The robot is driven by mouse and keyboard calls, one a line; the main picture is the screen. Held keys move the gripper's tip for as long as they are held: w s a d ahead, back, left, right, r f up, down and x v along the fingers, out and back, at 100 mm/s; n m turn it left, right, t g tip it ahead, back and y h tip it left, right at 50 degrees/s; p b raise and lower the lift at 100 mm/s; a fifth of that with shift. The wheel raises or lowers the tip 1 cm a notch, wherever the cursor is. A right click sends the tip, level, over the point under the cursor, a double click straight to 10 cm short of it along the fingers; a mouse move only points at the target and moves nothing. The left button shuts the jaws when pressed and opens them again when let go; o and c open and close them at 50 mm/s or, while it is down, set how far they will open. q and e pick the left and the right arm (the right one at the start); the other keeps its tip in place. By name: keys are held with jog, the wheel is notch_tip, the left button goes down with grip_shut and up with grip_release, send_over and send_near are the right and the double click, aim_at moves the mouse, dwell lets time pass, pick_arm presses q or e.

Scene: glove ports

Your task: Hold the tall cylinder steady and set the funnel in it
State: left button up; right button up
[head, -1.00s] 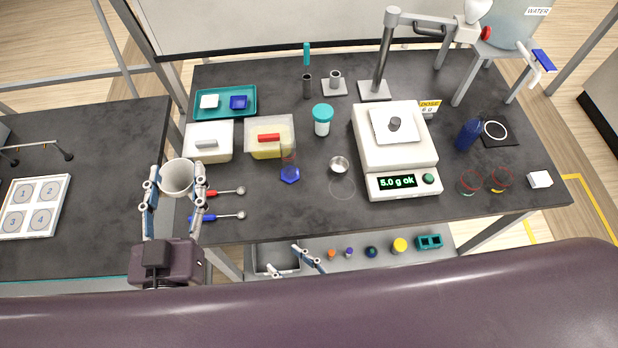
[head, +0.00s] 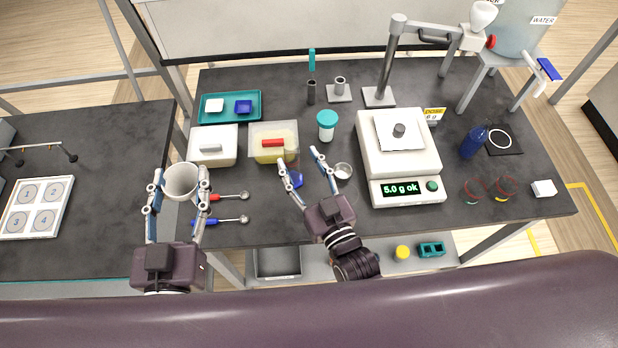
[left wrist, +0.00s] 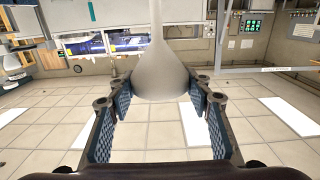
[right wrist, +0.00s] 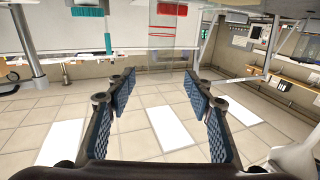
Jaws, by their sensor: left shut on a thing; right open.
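The white funnel (head: 181,182) is held by my left gripper (head: 181,177), which is shut on it at the left end of the bench. Its wide mouth faces up towards the head camera. In the left wrist view the funnel (left wrist: 160,72) sits between the fingers, its narrow stem towards the picture's top. The tall cylinder is clear and hard to see; its blue base (head: 297,180) shows on the bench between the fingers of my right gripper (head: 299,161). That gripper is open, and I cannot tell whether it touches the cylinder.
A lidded box with a red handle (head: 272,143) and a teal-capped jar (head: 327,126) stand behind the right gripper.

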aim_at(294, 152)
jog(key=x, duration=0.6)
jog(key=shift+s, duration=0.1)
jog(key=c, duration=1.3)
jog(key=o, duration=1.2)
jog(key=shift+o, duration=0.2)
jog(key=v, duration=1.2)
jog(key=shift+o, duration=0.3)
jog(key=shift+s, duration=0.15)
